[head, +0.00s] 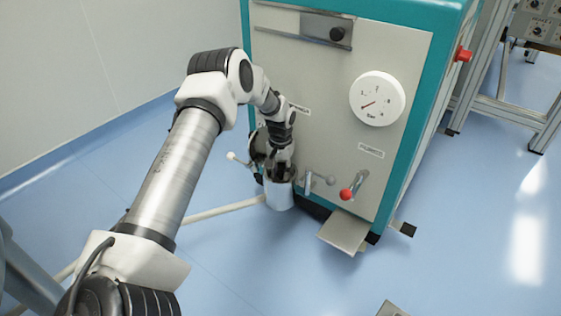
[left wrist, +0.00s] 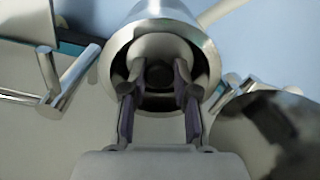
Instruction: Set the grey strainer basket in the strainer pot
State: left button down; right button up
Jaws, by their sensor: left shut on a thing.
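The strainer pot (head: 280,197) is a shiny metal cylinder low on the front of the machine. In the left wrist view its round open rim (left wrist: 112,60) faces the camera. My left gripper (head: 281,170) reaches down to the mouth of the pot. In the left wrist view its two dark fingertips (left wrist: 158,82) are shut on the grey strainer basket (left wrist: 160,46), a round grey piece inside the rim. How deep the basket sits, and whether it touches the bottom, is hidden. In the head view the gripper and pot wall hide the basket. My right gripper is not in view.
A round metal lid-like part (left wrist: 270,135) stands close beside the pot. A red-knobbed lever (head: 347,193) and a valve handle (head: 308,182) jut from the panel to the right. A pressure gauge (head: 377,98) is above. A pale pipe (head: 225,208) runs left; blue floor is open in front.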

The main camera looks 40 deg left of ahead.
pick_arm(q)
jog(key=shift+r, duration=0.1)
jog(key=c, duration=0.9)
grip_release()
